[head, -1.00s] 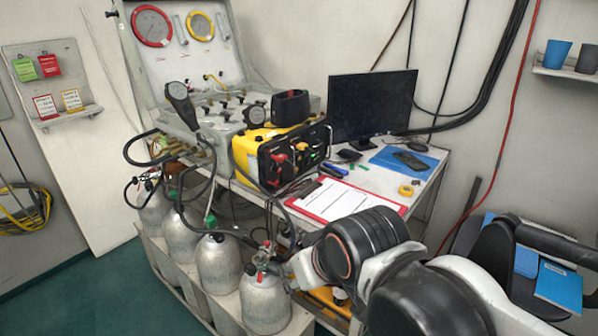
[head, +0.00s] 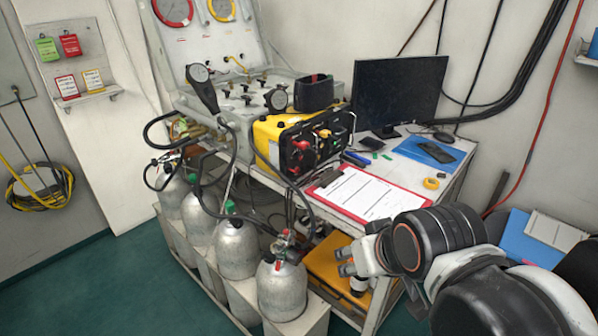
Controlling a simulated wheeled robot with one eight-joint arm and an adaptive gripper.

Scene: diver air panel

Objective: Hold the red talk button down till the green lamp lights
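The yellow radio box (head: 267,139) with a black front panel stands on the bench beside the sloped air panel. A red part (head: 300,146) shows on its front; I cannot tell at this size whether it is the talk button. A small green spot (head: 337,131) shows to the right on the same front; whether it is a lit lamp is unclear. My gripper (head: 346,262) is below and to the right of the box, in front of the bench's lower shelf, apart from the box.
A clipboard with a red edge (head: 402,213) lies on the bench in front of the monitor (head: 398,95). Several grey cylinders (head: 282,290) stand at the bench front, with black hoses above them. The green floor at left is clear.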

